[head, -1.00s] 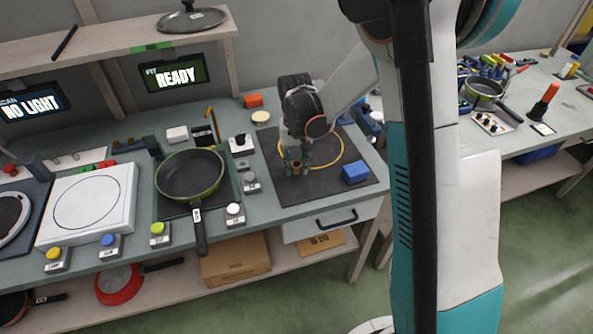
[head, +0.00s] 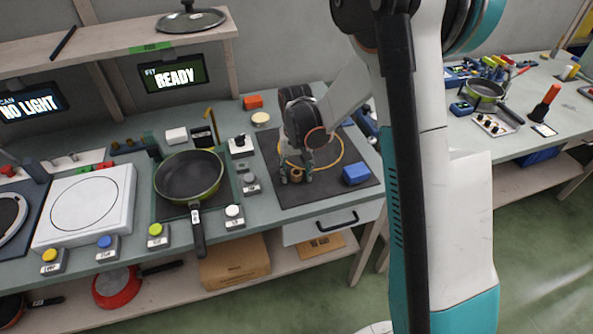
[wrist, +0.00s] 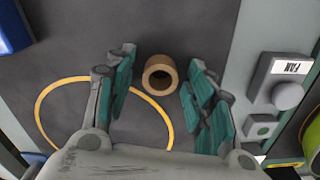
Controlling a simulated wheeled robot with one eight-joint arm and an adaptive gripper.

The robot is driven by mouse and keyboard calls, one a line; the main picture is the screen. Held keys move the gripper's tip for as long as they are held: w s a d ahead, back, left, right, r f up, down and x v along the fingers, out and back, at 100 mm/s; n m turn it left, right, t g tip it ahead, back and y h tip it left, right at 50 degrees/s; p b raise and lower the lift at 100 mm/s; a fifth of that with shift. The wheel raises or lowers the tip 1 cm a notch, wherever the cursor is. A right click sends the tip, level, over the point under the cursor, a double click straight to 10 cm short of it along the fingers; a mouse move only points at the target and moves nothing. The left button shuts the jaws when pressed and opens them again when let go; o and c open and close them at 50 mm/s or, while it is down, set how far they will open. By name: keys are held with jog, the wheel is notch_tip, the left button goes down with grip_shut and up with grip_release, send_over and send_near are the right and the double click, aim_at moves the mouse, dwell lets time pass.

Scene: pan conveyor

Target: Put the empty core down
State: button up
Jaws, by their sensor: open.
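The empty core (wrist: 160,76) is a short brown tube. In the wrist view it stands on the dark mat (wrist: 190,25) with its open hole facing up, between my fingertips and touching neither. In the head view the core (head: 297,175) shows small on the mat (head: 290,202), partly hidden by my fingers. My gripper (wrist: 157,82) is open, its teal finger pads apart on either side of the core. In the head view my gripper (head: 297,174) is low over the mat.
A yellow ring (wrist: 41,100) is marked on the mat, beside the core. A blue block (head: 356,173) lies to the right. A pan (head: 190,177) and a FAN knob box (wrist: 285,85) stand on the other side. The mat's front is clear.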

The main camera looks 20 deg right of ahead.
notch_tip(320, 180, up, 13)
jog(key=p, duration=0.4)
jog(key=s+r+n+t, duration=0.1)
jog(key=s+r+t, duration=0.2)
jog(key=s+r, duration=0.8)
jog(key=s+r+n+t, duration=0.1)
jog(key=s+t, duration=0.3)
jog(key=s, duration=0.8)
jog(key=shift+r+n, duration=0.3)
jog(key=shift+r, duration=0.3)
